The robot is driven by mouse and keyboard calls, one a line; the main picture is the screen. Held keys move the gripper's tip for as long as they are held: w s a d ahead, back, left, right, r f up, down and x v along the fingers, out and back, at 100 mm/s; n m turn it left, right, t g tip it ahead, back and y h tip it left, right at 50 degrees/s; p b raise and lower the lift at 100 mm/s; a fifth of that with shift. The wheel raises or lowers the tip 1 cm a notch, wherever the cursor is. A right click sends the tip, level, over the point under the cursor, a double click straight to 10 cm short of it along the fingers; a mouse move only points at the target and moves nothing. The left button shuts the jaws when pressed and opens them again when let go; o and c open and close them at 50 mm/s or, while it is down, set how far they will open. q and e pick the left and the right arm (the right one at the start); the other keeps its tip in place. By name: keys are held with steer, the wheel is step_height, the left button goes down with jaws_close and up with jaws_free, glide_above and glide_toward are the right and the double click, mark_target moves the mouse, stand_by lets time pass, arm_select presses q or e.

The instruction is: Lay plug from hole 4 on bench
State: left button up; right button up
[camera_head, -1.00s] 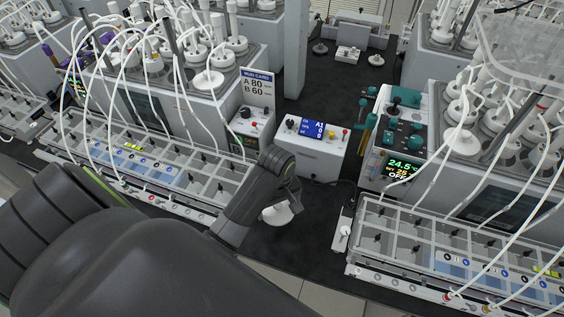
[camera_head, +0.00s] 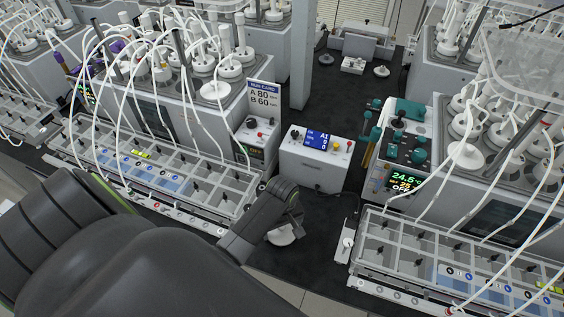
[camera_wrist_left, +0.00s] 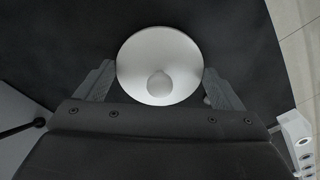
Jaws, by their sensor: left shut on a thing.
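The left gripper is shut on the plug, over the black bench (camera_head: 325,205). I cannot tell whether the plug touches the bench. Hole 4 cannot be picked out among the reactor tops. My right gripper is not in view.
A white control box (camera_head: 315,160) stands behind the plug. Reactors with tubes and grey trough racks stand left (camera_head: 215,178) and right (camera_head: 415,240).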

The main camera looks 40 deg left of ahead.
arm_select(q)
steer(key=o, duration=0.8)
steer(key=shift+o, duration=0.2)
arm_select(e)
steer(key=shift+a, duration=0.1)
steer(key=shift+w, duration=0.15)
arm_select(q)
steer(key=shift+r, duration=0.45)
step_height(320, 180, up, 9)
steer(key=shift+f+b, duration=0.1)
steer(key=shift+b, duration=0.85)
step_height(320, 180, up, 3)
steer(key=shift+f+p, duration=0.2)
steer(key=shift+p, duration=0.75)
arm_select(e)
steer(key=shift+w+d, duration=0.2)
